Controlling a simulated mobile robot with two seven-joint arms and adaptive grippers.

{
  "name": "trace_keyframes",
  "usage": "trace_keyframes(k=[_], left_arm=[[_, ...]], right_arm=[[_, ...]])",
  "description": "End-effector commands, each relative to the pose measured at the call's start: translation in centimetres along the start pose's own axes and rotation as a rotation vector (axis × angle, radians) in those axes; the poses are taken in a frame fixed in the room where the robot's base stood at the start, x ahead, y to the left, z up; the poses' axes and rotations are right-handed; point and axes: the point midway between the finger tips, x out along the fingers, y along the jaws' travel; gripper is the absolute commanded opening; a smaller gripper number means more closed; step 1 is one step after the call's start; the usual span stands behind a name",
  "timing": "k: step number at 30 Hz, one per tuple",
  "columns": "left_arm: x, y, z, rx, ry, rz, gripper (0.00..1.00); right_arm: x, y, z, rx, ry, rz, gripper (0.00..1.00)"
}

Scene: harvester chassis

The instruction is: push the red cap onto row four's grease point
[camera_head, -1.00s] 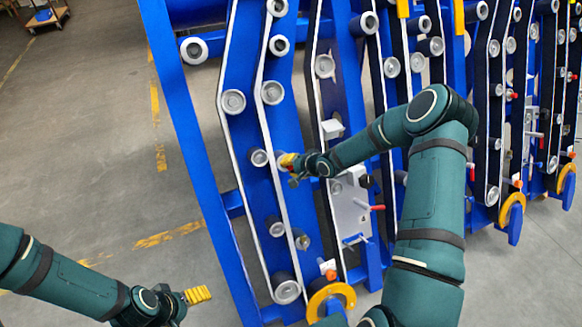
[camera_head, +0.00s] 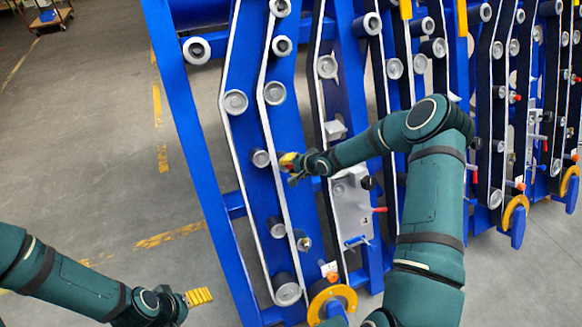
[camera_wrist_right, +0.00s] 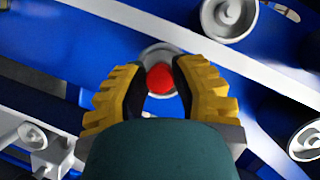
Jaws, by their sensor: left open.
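The red cap (camera_wrist_right: 160,78) sits between the yellow-and-black fingers of my right gripper (camera_wrist_right: 160,85) in the right wrist view. The fingers close on it from both sides. A grey round fitting (camera_wrist_right: 158,53) shows directly behind the cap; I cannot tell whether the two touch. In the head view my right gripper (camera_head: 288,161) is at the blue row plate, just right of a grey roller (camera_head: 261,158); the cap cannot be made out clearly there. My left gripper (camera_head: 200,296) is open and empty, over the floor at lower left.
The blue chassis (camera_head: 190,150) carries several slanted rows with grey rollers and pale strips. A grey plate (camera_head: 350,205) with a red handle (camera_head: 379,209) and an orange ring (camera_head: 345,295) lie near my right arm.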

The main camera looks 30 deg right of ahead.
Motion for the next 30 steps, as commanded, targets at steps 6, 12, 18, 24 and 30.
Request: trace_keyframes(k=[6,12,18,24,30], left_arm=[[0.0,0.0,0.0,0.0,0.0,0.0,0.78],[0.0,0.0,0.0,0.0,0.0,0.0,0.78],[0.0,0.0,0.0,0.0,0.0,0.0,0.78],[0.0,0.0,0.0,0.0,0.0,0.0,0.78],[0.0,0.0,0.0,0.0,0.0,0.0,0.78]], right_arm=[[0.0,0.0,0.0,0.0,0.0,0.0,0.56],[-0.2,0.0,0.0,0.0,0.0,0.0,0.56],[-2.5,0.0,-0.1,0.001,0.002,0.0,0.56],[-6.8,0.1,-0.2,0.003,0.004,0.001,0.56],[-10.2,0.1,0.0,0.001,0.002,0.001,0.56]])
